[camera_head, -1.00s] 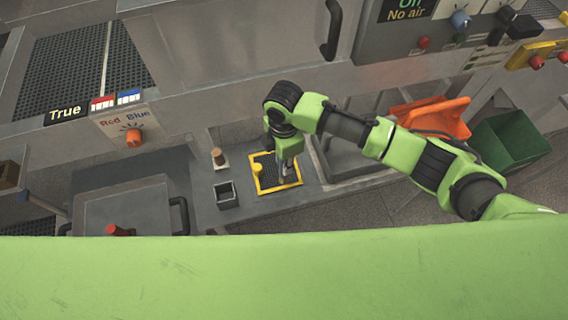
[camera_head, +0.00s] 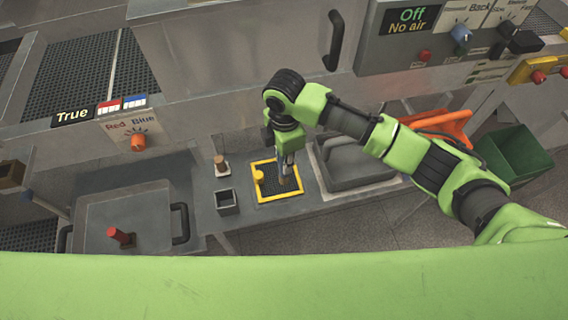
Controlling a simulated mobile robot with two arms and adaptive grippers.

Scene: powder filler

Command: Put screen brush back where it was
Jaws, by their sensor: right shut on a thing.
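My right gripper (camera_head: 287,178) points down over the right part of a yellow-framed dark mesh screen (camera_head: 265,196) on the grey bench. It is shut on a small greyish thing, apparently the screen brush, mostly hidden by the fingers. I cannot tell whether the held thing touches the mesh. A yellow knob (camera_head: 259,176) stands at the screen's left side. A small brown-topped piece on a pale base (camera_head: 220,164) stands left of the screen, apart from the gripper. My left gripper is not in view.
A small open grey box (camera_head: 227,201) stands left of the screen. A grey lidded box (camera_head: 137,215) with a red knob and a black handle lies further left. A grey tray (camera_head: 355,168), orange piece (camera_head: 447,124) and green bin (camera_head: 516,156) lie right. Machine panels rise behind.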

